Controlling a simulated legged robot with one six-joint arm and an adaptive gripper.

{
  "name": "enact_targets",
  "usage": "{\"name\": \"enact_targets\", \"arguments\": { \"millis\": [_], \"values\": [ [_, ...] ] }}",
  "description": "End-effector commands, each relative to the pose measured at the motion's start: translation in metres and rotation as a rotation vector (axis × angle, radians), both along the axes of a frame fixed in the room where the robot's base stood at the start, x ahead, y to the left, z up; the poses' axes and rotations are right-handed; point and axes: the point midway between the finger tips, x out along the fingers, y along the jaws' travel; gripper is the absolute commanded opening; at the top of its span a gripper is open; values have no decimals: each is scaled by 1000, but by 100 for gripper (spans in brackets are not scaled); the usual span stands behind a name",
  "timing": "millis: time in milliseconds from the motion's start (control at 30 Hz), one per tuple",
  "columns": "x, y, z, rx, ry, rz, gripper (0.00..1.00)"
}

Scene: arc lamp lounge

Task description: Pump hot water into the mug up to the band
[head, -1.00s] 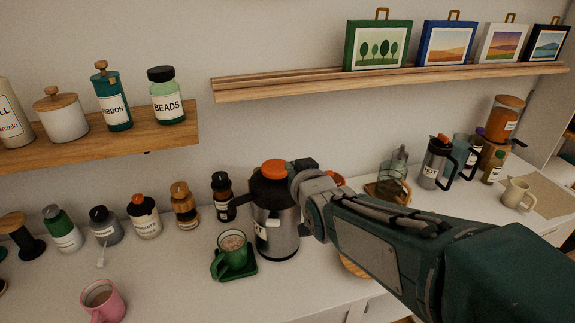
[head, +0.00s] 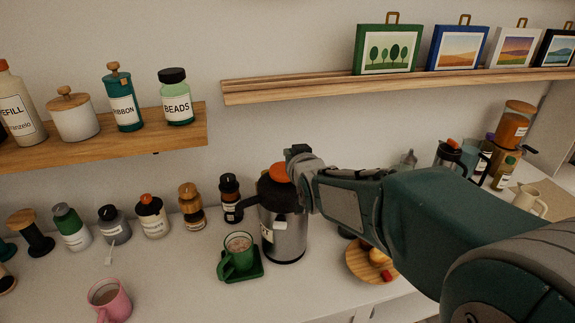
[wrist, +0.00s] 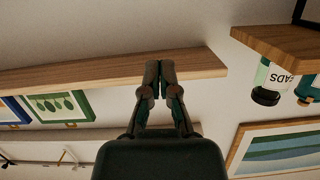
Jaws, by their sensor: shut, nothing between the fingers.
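A steel pump pot (head: 284,232) with a dark upper part and an orange top (head: 280,172) stands on the counter. A green mug (head: 237,258) sits just left of it on a green square coaster (head: 256,274). Something pale brown shows inside the mug; I cannot make out a band or the exact level. My gripper (head: 298,152) is just above and beside the orange top in the head view, partly overlapping it; I cannot tell whether they touch. In the wrist view its fingers (wrist: 160,70) are together and empty, with neither pot nor mug visible.
A pink mug (head: 108,298) stands at front left. Several small bottles line the wall, including a dark one (head: 230,196) close to the pot. A round wooden board (head: 362,270) with fruit lies right. A picture ledge (head: 300,92) runs above. Bare counter (head: 170,275) lies between the mugs.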

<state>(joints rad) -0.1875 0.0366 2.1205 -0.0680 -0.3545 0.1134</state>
Motion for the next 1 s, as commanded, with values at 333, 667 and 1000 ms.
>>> {"name": "enact_targets", "arguments": {
  "millis": [333,667,1000],
  "values": [
    [16,6,-38,1,2,0,0],
    [16,6,-44,0,0,0,0],
    [16,6,-65,-1,3,0,0]
  ]
}}
